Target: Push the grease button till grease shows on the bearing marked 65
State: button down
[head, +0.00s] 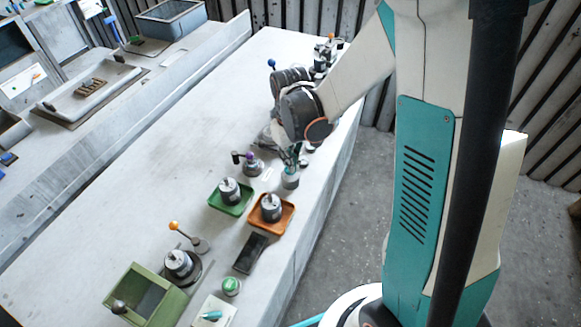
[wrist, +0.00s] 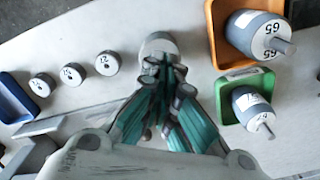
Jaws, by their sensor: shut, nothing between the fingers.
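My gripper (wrist: 166,72) is shut and empty, pointing down with its teal fingers together. In the wrist view the fingertips overlap the edge of a grey round piece (wrist: 157,43). In the head view the gripper (head: 291,158) is right above this piece (head: 290,181); I cannot tell whether they touch or whether it is the grease button.
A similar, smaller cylinder (wrist: 249,103) sits in the green tray (wrist: 221,107). Three small numbered cylinders (wrist: 73,75) and a blue tray (wrist: 12,97) are at left in the wrist view. A green-capped button (head: 231,286) and dark pad (head: 251,254) are nearer.

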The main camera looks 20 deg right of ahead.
jog(key=shift+r+p, duration=1.8)
jog(key=shift+r, duration=1.15)
jog(key=shift+s+r, duration=0.1)
jog(key=shift+r, duration=0.15)
jog(key=s+r+m+t+b, duration=0.3)
jog(key=s+r+t+b, duration=0.4)
jog(key=s, duration=0.7)
jog(key=shift+r+b, duration=0.55)
jog(key=shift+r, duration=0.25)
jog(key=shift+s, duration=0.1)
